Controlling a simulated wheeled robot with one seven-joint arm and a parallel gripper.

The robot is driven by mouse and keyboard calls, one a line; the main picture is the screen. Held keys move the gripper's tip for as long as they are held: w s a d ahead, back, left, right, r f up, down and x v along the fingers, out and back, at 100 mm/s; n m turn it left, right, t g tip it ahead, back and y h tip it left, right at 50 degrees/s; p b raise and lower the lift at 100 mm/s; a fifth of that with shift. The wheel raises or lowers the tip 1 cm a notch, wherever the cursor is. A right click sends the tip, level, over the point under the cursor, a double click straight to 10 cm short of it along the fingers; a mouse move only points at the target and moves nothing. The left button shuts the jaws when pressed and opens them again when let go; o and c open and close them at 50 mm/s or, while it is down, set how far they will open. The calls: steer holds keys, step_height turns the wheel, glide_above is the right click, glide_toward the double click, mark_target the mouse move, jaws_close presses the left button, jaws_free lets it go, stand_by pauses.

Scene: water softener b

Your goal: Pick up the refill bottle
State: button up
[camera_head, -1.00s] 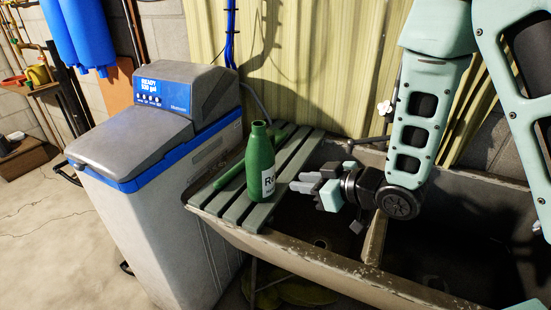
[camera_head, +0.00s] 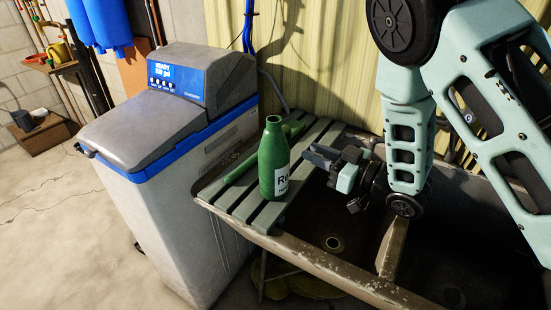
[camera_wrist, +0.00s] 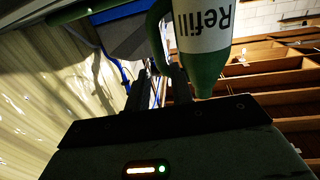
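The refill bottle (camera_head: 272,165) is green with a white label and stands upright on the slatted grey-green rack at the sink's left end. In the wrist view the bottle (camera_wrist: 205,65) shows upside down, its "Refill" label right of the fingers. My gripper (camera_head: 312,156) is just right of the bottle in the head view, its fingers pointing left towards it, and does not appear to hold it. In the wrist view my two dark fingers (camera_wrist: 155,90) stand apart with a gap between them, and the bottle is not between them.
The slatted rack (camera_head: 240,205) also carries a green tube-like thing (camera_head: 240,168) behind the bottle. The grey and blue water softener (camera_head: 165,150) stands close on the left. The sink (camera_head: 330,262) lies below my gripper, with a ridged wall (camera_head: 310,60) behind.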

mark_target(290, 142)
steer(key=p+x, duration=0.2)
steer(key=x, duration=0.6)
steer(key=shift+w+a+f, duration=0.1)
steer(key=shift+w+a, duration=0.15)
steer(key=shift+w, duration=0.05)
jaws_close()
